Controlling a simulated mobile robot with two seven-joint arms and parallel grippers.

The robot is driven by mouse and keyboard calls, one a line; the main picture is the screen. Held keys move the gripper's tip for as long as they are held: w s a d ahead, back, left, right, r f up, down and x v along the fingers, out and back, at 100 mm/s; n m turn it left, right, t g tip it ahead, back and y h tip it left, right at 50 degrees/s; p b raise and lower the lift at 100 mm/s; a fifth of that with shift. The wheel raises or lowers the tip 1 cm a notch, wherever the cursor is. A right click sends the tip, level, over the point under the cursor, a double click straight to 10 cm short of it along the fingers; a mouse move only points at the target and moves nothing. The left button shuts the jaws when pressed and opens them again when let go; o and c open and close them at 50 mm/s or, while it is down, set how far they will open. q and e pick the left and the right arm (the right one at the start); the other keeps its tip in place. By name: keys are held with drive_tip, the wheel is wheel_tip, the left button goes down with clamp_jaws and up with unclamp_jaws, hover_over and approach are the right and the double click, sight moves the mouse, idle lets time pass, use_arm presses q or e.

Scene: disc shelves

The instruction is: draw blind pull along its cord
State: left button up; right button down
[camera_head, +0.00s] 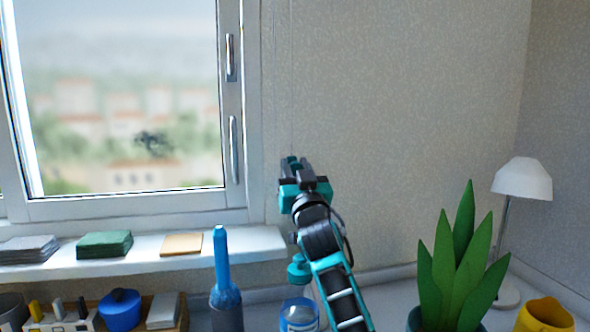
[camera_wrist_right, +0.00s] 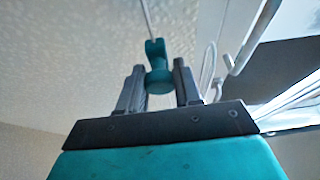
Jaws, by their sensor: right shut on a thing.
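The blind pull (camera_wrist_right: 158,68) is a small teal knob hanging on a thin pale cord (camera_wrist_right: 149,22). In the right wrist view my right gripper (camera_wrist_right: 159,82) has its two dark fingers on either side of the pull's lower part, shut on it. In the head view the cord (camera_head: 291,80) runs thinly down the wall beside the window frame, and my right gripper (camera_head: 299,165) is at its lower part. The pull is mostly hidden by the gripper there. My left gripper is not in view.
The window (camera_head: 120,100) and its sill (camera_head: 200,256) are on the left, with stacked cloths (camera_head: 104,245) on the sill. A green plant (camera_head: 462,265), white lamp (camera_head: 522,180) and yellow pot (camera_head: 546,316) are at right.

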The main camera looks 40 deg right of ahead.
sight(295, 162)
drive_tip(key=c, duration=1.2)
unclamp_jaws()
drive_tip(key=shift+w+f, duration=0.1)
drive_tip(key=shift+f, duration=0.45)
drive_tip(key=o, duration=0.4)
drive_tip(key=shift+r, duration=0.2)
drive_tip(key=shift+r, duration=0.15)
use_arm(q)
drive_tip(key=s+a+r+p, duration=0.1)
drive_tip(key=p, duration=0.3)
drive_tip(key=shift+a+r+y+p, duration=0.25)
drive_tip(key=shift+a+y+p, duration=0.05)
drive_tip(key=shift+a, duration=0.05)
use_arm(e)
wheel_tip(295, 162, up, 20)
drive_tip(key=shift+f, duration=0.1)
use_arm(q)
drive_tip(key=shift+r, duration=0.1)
